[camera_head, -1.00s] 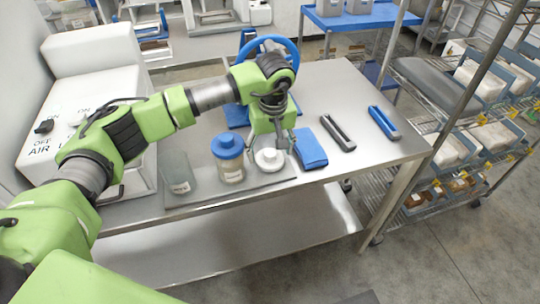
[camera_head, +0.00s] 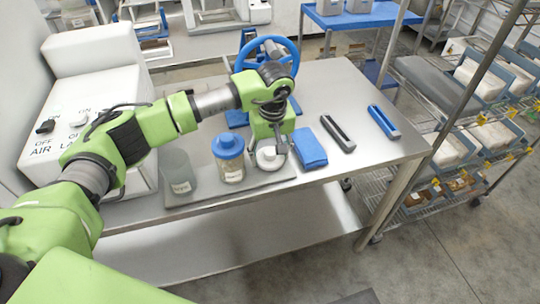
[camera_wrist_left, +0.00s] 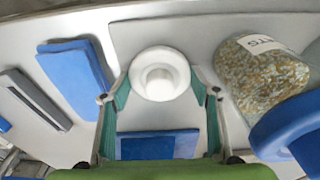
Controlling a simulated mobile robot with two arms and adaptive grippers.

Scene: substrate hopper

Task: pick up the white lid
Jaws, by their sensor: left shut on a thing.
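The white lid (camera_head: 267,158) lies on the grey tray (camera_head: 232,185) on the steel table, right of the blue-capped jar. In the left wrist view the lid (camera_wrist_left: 160,73) is round with a raised knob, and lies between my finger tips. My left gripper (camera_head: 270,146) reaches down over the lid from above; its fingers (camera_wrist_left: 159,97) stand on either side of it and are shut on it. The lid still appears at tray level. My right gripper is not in view.
The jar with a blue cap (camera_head: 228,157) stands close left of the lid, with an open clear container (camera_head: 179,173) beyond it. A folded blue cloth (camera_head: 310,148), a grey tool (camera_head: 338,133) and a blue tool (camera_head: 384,122) lie to the right. A blue wheel (camera_head: 272,50) stands behind.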

